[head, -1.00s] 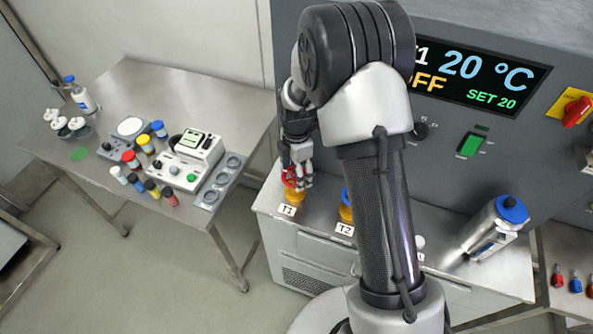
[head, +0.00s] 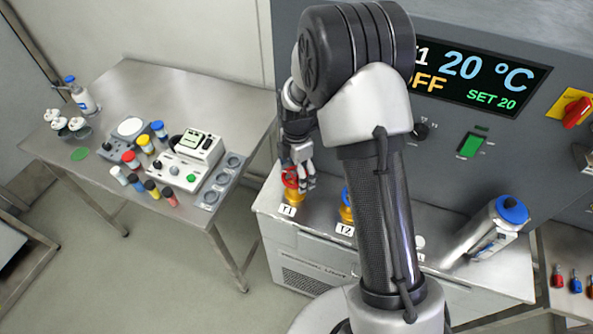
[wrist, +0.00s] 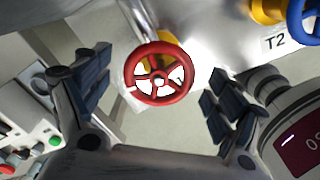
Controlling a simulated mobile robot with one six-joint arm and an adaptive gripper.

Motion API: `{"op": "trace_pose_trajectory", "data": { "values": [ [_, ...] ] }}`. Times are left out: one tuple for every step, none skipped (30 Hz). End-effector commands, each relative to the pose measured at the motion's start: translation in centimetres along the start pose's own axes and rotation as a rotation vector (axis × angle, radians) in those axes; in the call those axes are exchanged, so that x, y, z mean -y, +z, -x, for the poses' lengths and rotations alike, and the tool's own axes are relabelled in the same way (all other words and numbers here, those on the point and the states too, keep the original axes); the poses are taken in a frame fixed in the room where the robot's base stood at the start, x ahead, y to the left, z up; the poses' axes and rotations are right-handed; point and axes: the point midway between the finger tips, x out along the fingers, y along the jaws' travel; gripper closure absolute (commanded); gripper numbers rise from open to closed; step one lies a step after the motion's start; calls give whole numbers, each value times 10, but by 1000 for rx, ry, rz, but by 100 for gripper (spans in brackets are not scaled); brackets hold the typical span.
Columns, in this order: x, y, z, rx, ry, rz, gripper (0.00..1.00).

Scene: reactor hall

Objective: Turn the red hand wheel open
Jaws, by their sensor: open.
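The red hand wheel (wrist: 158,73) sits on a yellow valve body between and ahead of my open fingers in the wrist view. In the head view the red hand wheel (head: 290,176) stands above the T1 label on the bench ledge, partly covered by my gripper. My gripper (wrist: 157,100) is open, with one dark-padded finger on each side of the wheel and a visible gap to it. In the head view my gripper (head: 298,170) is just above and beside the wheel; I cannot tell there whether it touches.
A blue wheel (wrist: 312,25) on the T2 valve stands to the right; it also shows in the head view (head: 347,197). A steel table (head: 95,100) with caps and an instrument (head: 187,158) is at left. A steel bottle with a blue cap (head: 512,208) stands at right.

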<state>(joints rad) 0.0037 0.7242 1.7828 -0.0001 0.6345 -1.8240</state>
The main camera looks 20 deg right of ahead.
Motion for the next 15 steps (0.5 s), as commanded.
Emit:
{"op": "trace_pose_trajectory", "data": {
  "values": [
    [0, 0, 0, 0, 0, 0, 14],
    [0, 0, 0, 0, 0, 0, 14],
    [0, 0, 0, 0, 0, 0, 14],
    [0, 0, 0, 0, 0, 0, 14],
    [0, 0, 0, 0, 0, 0, 14],
    [0, 0, 1, 0, 0, 0, 14],
    [0, 0, 3, 0, 1, 0, 14],
    [0, 0, 5, 0, 1, 0, 14],
    [-1, 0, 10, 1, 3, 0, 14],
    [-1, 0, 14, 1, 4, 0, 14],
    [-1, 0, 19, 1, 4, 0, 14],
    [-1, 0, 26, 1, 5, 0, 14],
    [-2, 0, 32, 2, 6, 0, 14],
    [-1, 0, 39, 1, 5, 0, 14],
    [-2, 0, 48, 2, 7, 0, 14]
  ]
}}
